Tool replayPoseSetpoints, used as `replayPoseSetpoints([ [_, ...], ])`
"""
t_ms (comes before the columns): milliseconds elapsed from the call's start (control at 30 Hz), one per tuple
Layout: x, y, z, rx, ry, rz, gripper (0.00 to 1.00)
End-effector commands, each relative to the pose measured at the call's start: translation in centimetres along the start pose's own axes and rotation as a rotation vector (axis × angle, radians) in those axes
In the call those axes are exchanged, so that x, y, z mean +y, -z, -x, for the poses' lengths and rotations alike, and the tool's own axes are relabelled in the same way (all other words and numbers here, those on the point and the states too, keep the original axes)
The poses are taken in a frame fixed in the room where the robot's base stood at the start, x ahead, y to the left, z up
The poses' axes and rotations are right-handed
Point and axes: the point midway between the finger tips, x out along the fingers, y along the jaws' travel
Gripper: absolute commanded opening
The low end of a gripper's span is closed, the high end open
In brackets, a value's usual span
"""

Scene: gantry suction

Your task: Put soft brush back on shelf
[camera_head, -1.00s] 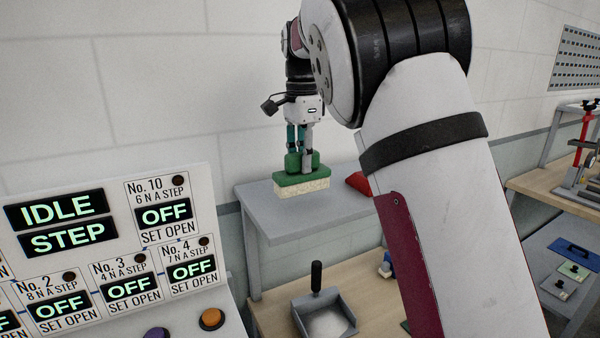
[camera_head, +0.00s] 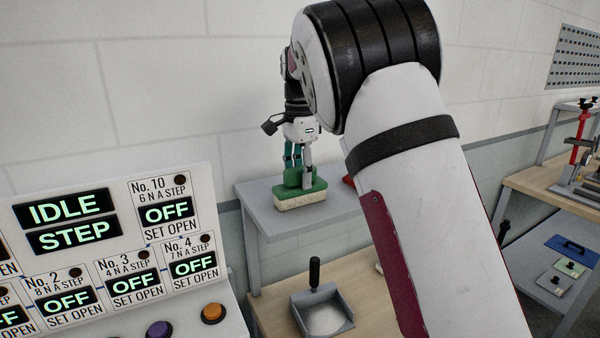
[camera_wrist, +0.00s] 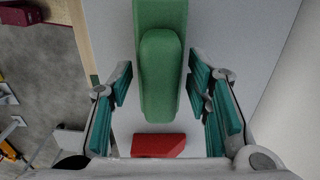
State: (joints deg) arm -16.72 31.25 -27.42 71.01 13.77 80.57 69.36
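The soft brush (camera_head: 300,194) has a green top and handle and a pale bristle block. In the head view it appears to rest upright on the grey shelf (camera_head: 262,210), near its front edge. My gripper (camera_head: 299,182) is directly above it, pointing down. In the wrist view the brush's green handle (camera_wrist: 161,75) lies between the teal-padded fingers of my gripper (camera_wrist: 161,88), with a visible gap on each side. The gripper is open. The brush's far end is cut off in the wrist view.
A red object (camera_wrist: 164,145) lies on the shelf close to the brush. Below, a grey dustpan-like tray (camera_head: 322,312) with a black handle stands on a wooden bench. A control panel (camera_head: 110,255) is at the left. The wall is close behind the shelf.

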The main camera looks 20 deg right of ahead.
Motion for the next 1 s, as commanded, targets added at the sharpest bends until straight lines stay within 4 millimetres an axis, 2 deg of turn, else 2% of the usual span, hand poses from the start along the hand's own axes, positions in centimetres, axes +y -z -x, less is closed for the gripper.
replayPoseSetpoints([
  [167,0.0,0.0,0.1,0.000,0.001,0.000,0.45],
  [333,-0.2,0.0,1.3,0.000,0.003,0.000,0.45],
  [700,-0.3,0.1,8.6,0.002,0.005,0.000,0.45],
  [800,-0.2,0.1,10.2,0.002,0.003,-0.001,0.45],
  [1000,-0.1,0.0,11.8,0.001,0.001,0.000,0.45],
])
